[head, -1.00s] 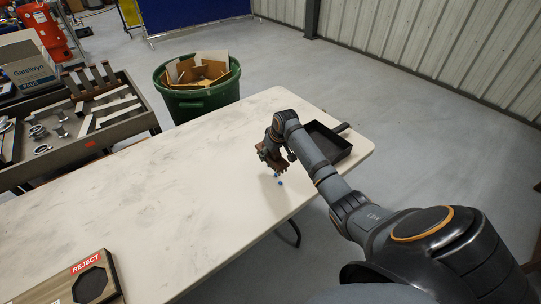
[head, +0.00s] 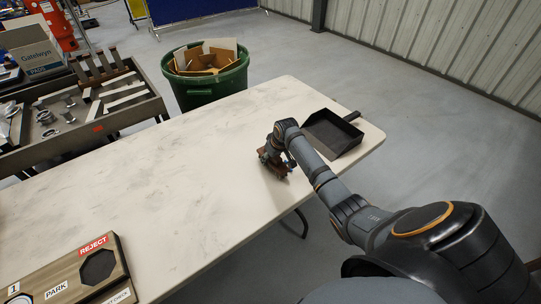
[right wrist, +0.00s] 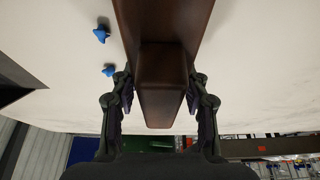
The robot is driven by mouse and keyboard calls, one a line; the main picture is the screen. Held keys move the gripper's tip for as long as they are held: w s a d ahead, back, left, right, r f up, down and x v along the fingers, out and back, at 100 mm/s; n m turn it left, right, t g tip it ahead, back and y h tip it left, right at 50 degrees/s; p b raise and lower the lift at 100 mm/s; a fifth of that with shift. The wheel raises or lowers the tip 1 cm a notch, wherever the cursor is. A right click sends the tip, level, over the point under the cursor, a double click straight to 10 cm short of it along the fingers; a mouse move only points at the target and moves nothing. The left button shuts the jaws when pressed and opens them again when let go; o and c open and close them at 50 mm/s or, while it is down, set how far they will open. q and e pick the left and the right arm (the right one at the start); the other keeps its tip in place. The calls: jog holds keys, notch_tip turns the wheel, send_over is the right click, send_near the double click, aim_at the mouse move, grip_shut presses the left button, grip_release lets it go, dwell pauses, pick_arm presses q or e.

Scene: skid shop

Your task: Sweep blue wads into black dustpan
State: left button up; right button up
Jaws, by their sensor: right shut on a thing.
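My right gripper (head: 274,158) is over the white table and shut on a brown brush (head: 275,170). In the right wrist view the brush's brown block (right wrist: 162,80) stands between the two fingers. Two blue wads, one (right wrist: 101,33) farther from the gripper and one (right wrist: 109,70) nearer, lie on the table left of the brush, apart from it. In the head view my arm seems to hide them. The black dustpan (head: 330,134) lies flat near the table's far right corner, beyond my wrist. It looks empty. My left gripper is not in view.
The white table (head: 130,190) is mostly bare. A wooden board with a REJECT label (head: 72,270) lies at its near left. A green bin (head: 210,88) with cardboard stands past the far edge. A grey parts tray (head: 95,130) is beyond the left side.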

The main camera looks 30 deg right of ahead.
jog(key=shift+d, duration=0.1)
jog(key=shift+f, duration=0.6)
dwell(0.5)
jog(key=shift+r+p, duration=0.1)
jog(key=shift+p, duration=0.2)
dwell(0.3)
dwell(0.4)
jog(key=shift+w+d+b, duration=0.1)
jog(key=shift+d+b, duration=0.2)
jog(key=shift+d, duration=1.95)
jog(key=shift+w+d+b, duration=0.1)
jog(key=shift+d+b, duration=0.6)
jog(key=shift+d, duration=1.5)
